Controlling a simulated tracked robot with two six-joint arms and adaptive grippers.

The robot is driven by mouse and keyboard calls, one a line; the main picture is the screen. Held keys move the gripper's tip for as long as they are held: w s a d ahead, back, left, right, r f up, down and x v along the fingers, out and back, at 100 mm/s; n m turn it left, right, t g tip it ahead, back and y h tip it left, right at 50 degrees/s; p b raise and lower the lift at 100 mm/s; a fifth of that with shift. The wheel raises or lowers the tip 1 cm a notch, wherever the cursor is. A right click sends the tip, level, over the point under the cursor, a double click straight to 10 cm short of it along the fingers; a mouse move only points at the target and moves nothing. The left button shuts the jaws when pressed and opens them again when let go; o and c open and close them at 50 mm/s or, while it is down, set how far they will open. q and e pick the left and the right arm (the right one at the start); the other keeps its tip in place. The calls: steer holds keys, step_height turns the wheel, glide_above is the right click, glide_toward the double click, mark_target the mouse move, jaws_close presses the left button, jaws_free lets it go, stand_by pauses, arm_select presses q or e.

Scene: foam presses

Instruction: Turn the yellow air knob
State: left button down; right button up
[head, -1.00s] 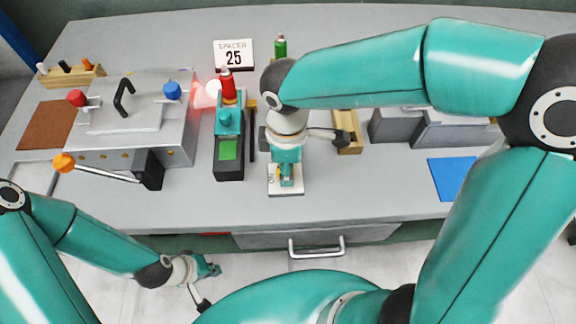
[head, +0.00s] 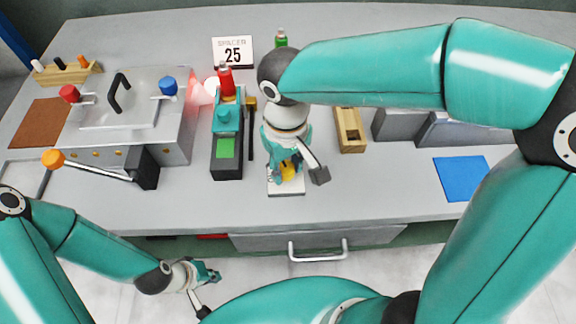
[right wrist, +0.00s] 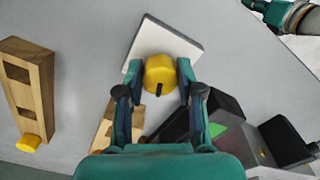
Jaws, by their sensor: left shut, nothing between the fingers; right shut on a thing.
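The yellow air knob (right wrist: 159,74) sits on a white plate (right wrist: 172,38) on the grey worktop. A short black mark shows on its face. In the right wrist view my right gripper (right wrist: 158,84) is shut on the knob, one finger on each side. In the head view the knob (head: 288,172) is partly hidden by my right gripper (head: 284,168), which reaches down over the plate (head: 287,191). My left gripper (head: 211,272) is shut and empty, low in front of the worktop and far from the knob.
A teal and black device with a green screen (head: 226,147) stands just left of my right gripper. A metal press box (head: 125,115) with an orange-tipped lever stands further left. A wooden block (head: 349,130) and a blue mat (head: 461,178) lie to the right.

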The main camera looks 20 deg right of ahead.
mark_target(286, 169)
steer(key=shift+m+b, duration=0.4)
steer(key=shift+m, duration=1.6)
steer(key=o, duration=1.2)
steer(key=shift+c, duration=0.2)
step_height(286, 169, up, 12)
steer(key=shift+f, duration=0.1)
